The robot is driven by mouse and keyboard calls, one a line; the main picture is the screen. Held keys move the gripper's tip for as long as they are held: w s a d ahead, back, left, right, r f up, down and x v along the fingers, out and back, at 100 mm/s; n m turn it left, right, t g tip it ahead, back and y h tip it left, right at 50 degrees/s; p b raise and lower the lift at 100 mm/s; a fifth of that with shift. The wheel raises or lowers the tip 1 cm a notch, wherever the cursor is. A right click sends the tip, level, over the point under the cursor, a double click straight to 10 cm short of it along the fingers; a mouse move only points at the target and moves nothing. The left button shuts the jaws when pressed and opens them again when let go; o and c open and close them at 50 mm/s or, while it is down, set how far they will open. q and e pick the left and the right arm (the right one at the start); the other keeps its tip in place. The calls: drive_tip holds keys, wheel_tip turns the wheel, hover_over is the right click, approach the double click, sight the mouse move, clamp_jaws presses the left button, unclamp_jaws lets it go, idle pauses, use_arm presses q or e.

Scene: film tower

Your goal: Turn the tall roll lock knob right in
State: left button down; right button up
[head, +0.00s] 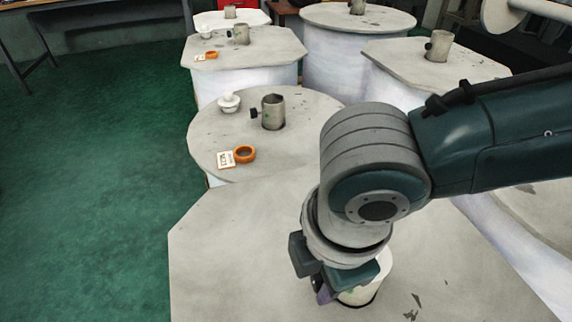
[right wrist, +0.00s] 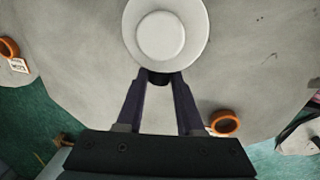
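The nearest roll (head: 235,250) has a grey, worn top with cut corners. A white round core (head: 372,284) stands on it, partly hidden behind my right gripper (head: 322,282). In the right wrist view the core (right wrist: 165,38) shows end-on at the top. A small black lock knob (right wrist: 160,79) sticks out of its side towards me. The two dark fingers of my right gripper (right wrist: 160,84) stand on either side of the knob, with no gap seen, and look shut on it. How far in the knob sits cannot be told. My left gripper is not in view.
Another roll (head: 215,135) stands behind, bearing a grey core (head: 273,112) with a black knob, a white plug (head: 229,103), an orange ring (head: 244,154) and a card (head: 226,160). Several similar rolls stand further back. Green floor (head: 85,190) lies open at the left.

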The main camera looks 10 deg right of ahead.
sight(321, 309)
clamp_jaws()
drive_tip(key=shift+s+r+t+p, duration=0.2)
drive_tip(key=shift+t+p, duration=0.3)
drive_tip(key=shift+p, duration=0.3)
drive_tip(key=shift+s+f+t+p, duration=0.1)
drive_tip(key=shift+s+t+p, duration=0.1)
drive_tip(key=shift+t+p, duration=0.5)
drive_tip(key=shift+s+f+t+p, duration=0.2)
drive_tip(key=shift+t+p, duration=0.15)
drive_tip(key=shift+t, duration=0.45)
drive_tip(key=shift+s+f+t+b, duration=0.1)
drive_tip(key=shift+f+t+b, duration=0.2)
drive_tip(key=shift+t, duration=0.6)
drive_tip(key=t+b, duration=0.2)
drive_tip(key=b, duration=0.2)
drive_tip(key=f+t+b, duration=0.1)
drive_tip(key=t+b, duration=0.2)
drive_tip(key=b, duration=0.1)
drive_tip(key=t+b, duration=0.2)
drive_tip(key=b, duration=0.2)
drive_tip(key=shift+s+d+f+t, duration=0.1)
drive_tip(key=shift+s+f+t, duration=0.1)
drive_tip(key=shift+f+t, duration=0.15)
drive_tip(key=shift+r+t+b, duration=0.25)
drive_tip(key=shift+t+b, duration=0.4)
drive_tip(key=shift+b, duration=0.25)
